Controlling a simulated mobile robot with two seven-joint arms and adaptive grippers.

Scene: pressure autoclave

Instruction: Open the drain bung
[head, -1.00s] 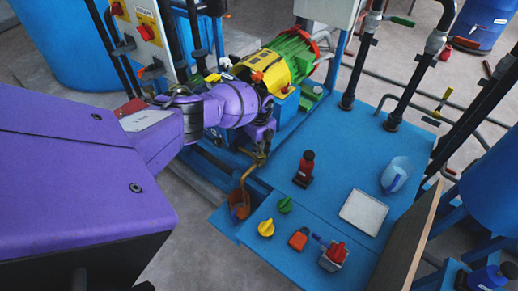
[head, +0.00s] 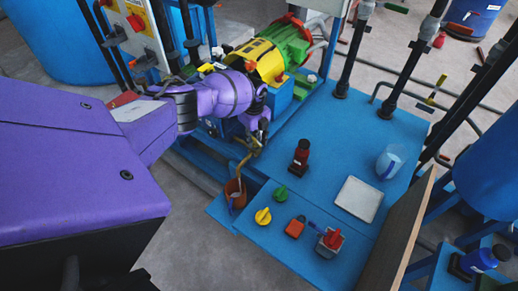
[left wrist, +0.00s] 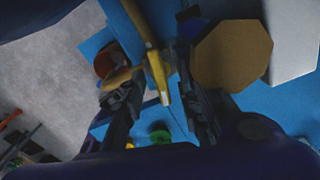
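My left gripper (head: 257,137) is at the brass drain pipe (head: 243,167), by the front corner of the blue bench. In the left wrist view its two dark fingers (left wrist: 163,103) stand apart, with a yellow-brass bar (left wrist: 156,68) showing between them. I cannot tell whether they touch it. A tan octagonal piece (left wrist: 232,55) shows beside the right-hand finger. It may be the drain bung, but I cannot tell for sure. A brown-orange pot (head: 234,190) stands below the pipe and shows partly in the left wrist view (left wrist: 108,60). My right gripper is not in view.
The bench carries a green knob (head: 280,194), a yellow knob (head: 263,216), an orange-red block (head: 295,227), a red-handled valve (head: 331,240), a dark red bottle (head: 300,157), a white tray (head: 358,199) and a clear jug (head: 389,162). A yellow-green motor (head: 272,50) stands behind my left arm.

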